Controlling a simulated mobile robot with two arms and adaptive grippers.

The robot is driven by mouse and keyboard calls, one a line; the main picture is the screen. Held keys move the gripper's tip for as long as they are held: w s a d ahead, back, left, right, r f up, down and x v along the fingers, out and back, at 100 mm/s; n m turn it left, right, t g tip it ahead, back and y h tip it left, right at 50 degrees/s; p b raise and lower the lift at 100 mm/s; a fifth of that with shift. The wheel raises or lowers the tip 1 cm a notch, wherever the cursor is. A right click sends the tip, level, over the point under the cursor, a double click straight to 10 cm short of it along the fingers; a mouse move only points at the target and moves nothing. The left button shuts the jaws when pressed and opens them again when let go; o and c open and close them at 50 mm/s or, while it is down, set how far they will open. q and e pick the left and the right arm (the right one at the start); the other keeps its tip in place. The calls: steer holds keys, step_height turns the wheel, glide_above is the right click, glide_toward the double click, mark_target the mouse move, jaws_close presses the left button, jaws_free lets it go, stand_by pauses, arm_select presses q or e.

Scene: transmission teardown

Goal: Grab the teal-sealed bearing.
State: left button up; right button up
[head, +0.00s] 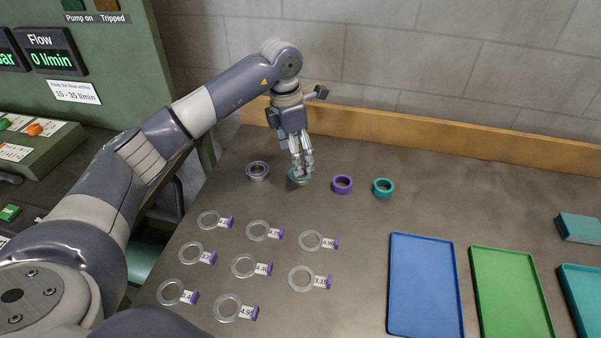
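A metal ring-shaped bearing with a teal seal (297,180) lies on the dark bench and is partly hidden by my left gripper (303,170). The gripper points down, with its fingertips at the bearing. The fingers are near each other; I cannot tell whether they are closed on it. To its left is a similar metal bearing with a purple tint (258,171). To its right are a solid purple ring (342,184) and a solid teal ring (383,188). My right gripper is not in view.
Several clear rings with purple-edged labels (245,266) lie in front. A blue tray (422,285), a green tray (510,290) and a teal tray (581,295) are at the right. A teal block (578,228) lies behind them. A wooden ledge (430,130) runs along the back.

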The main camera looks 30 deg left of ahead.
mark_target(300, 178)
arm_select(q)
steer(key=shift+w+d+f+p, duration=0.15)
steer(key=shift+f+p, duration=0.2)
steer(key=shift+f, duration=1.1)
steer(key=shift+w+d+f+p, duration=0.15)
steer(key=shift+f+p, duration=0.15)
steer(key=shift+f, duration=1.15)
steer(key=shift+a, duration=0.1)
steer(key=c, duration=1.3)
